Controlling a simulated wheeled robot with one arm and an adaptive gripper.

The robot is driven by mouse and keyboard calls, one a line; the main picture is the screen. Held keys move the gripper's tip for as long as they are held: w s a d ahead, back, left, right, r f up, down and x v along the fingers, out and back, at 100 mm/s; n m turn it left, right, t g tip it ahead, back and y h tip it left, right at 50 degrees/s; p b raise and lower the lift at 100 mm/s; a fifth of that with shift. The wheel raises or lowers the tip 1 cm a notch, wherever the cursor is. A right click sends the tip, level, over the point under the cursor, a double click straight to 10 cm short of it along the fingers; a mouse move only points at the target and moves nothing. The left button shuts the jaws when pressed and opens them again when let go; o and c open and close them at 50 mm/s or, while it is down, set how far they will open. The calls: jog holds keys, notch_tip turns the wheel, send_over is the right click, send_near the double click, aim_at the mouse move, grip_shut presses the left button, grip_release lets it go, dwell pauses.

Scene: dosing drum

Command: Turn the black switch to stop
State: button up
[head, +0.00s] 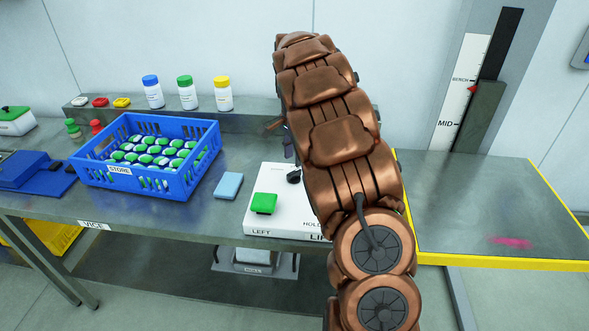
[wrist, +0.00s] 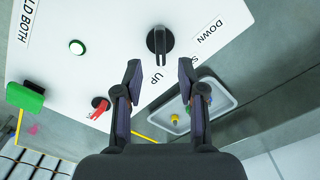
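The black switch (wrist: 160,42) is a round knob with a raised bar on the white control box (wrist: 115,25). In the wrist view its bar points down the picture towards the UP label. The DOWN label lies to its right, with a partly hidden label starting with S between them. My gripper (wrist: 160,82) is open and empty, its two dark fingers apart below the knob in the picture, not touching it. In the head view, my arm hides most of the gripper and part of the box (head: 285,222); a small black knob (head: 294,177) shows beside the arm.

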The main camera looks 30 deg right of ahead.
aim_at(294, 172)
notch_tip(294, 172, down, 6)
jog(key=shift+f+p, duration=0.1)
jog(key=shift+p, duration=0.7)
jog(key=shift+c, duration=0.3)
grip_shut()
